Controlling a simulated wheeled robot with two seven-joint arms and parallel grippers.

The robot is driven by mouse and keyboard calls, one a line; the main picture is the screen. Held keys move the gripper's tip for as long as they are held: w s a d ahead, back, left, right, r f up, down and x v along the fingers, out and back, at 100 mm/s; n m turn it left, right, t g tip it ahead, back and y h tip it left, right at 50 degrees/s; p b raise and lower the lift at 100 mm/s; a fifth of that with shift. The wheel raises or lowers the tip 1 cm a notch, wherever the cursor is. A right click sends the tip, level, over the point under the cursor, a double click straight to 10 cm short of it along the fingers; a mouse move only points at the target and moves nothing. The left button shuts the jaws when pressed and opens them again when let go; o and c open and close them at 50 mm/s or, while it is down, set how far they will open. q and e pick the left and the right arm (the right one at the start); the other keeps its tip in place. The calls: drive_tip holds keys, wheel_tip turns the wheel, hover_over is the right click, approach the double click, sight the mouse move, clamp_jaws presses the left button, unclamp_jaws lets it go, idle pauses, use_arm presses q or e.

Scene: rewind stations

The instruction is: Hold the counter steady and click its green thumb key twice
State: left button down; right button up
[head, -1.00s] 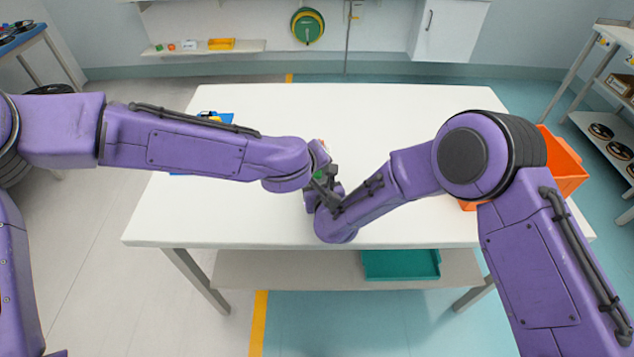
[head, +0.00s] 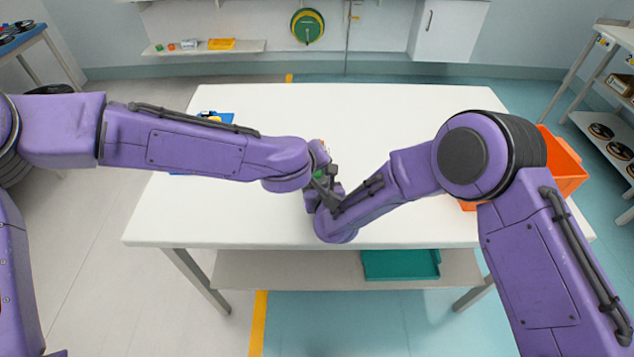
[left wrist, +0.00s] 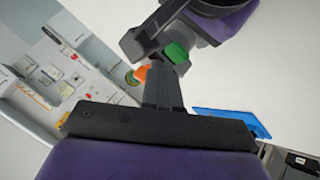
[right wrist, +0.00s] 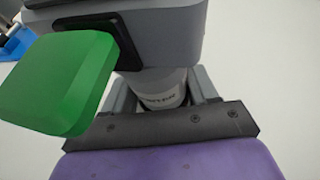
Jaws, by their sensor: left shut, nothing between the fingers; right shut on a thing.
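The counter shows in the right wrist view as a grey housing (right wrist: 165,40) on a pale labelled barrel (right wrist: 163,97). Its large green thumb key (right wrist: 58,82) sticks out to the left. My right gripper (right wrist: 165,100) is shut around the barrel. In the head view the green key (head: 319,174) is a small patch between my two arms; the rest of the counter is mostly hidden. My left gripper (left wrist: 165,85) is shut and empty, its fingertips close to the green key (left wrist: 177,54). I cannot tell whether they touch it.
The white table (head: 400,130) is mostly clear at the back. A blue tray (head: 217,117) lies behind my left arm. An orange bin (head: 562,165) stands at the table's right side, and a teal tray (head: 400,264) sits on the lower shelf.

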use_arm(q)
drive_tip(key=shift+f, duration=0.15)
idle(0.3)
drive_tip(key=shift+f, duration=0.5)
idle(0.4)
drive_tip(key=shift+r, duration=0.65)
drive_tip(key=shift+r, duration=3)
